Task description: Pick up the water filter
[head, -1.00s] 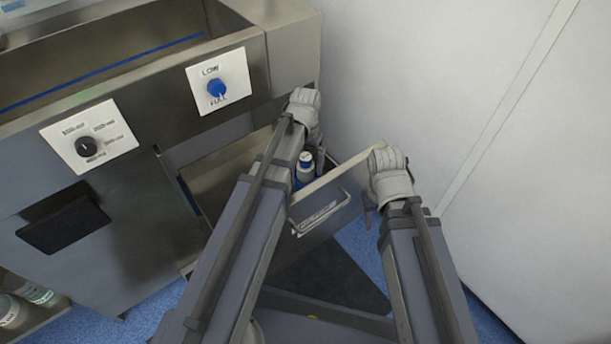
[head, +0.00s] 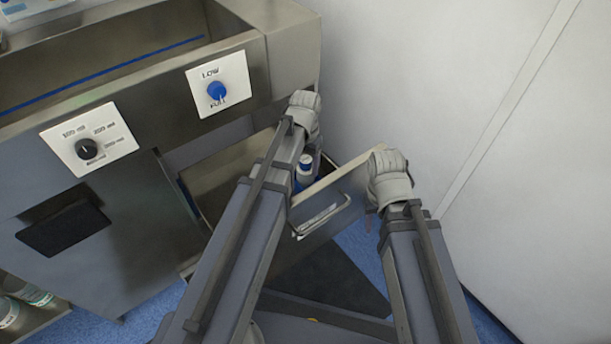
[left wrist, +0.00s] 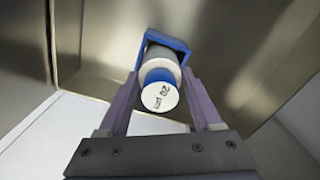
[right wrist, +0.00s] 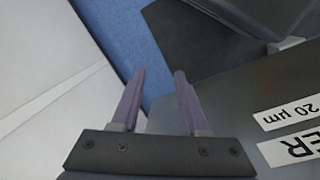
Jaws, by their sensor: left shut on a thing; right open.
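The water filter (head: 305,176) is a white cylinder with blue parts inside the open drawer (head: 335,203), partly hidden by my left arm in the head view. My left gripper (left wrist: 160,76) is shut on the filter, one finger on each side. My right gripper (right wrist: 159,73) is open and empty, outside the drawer near its front; its hand (head: 390,180) shows beside the drawer's right corner.
A metal cabinet (head: 120,215) with two knob panels (head: 217,91) stands at left. A white wall (head: 430,80) is close on the right. The drawer walls surround the filter. Bottles (head: 10,312) sit on a low shelf at lower left. Blue floor (head: 365,250) shows below.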

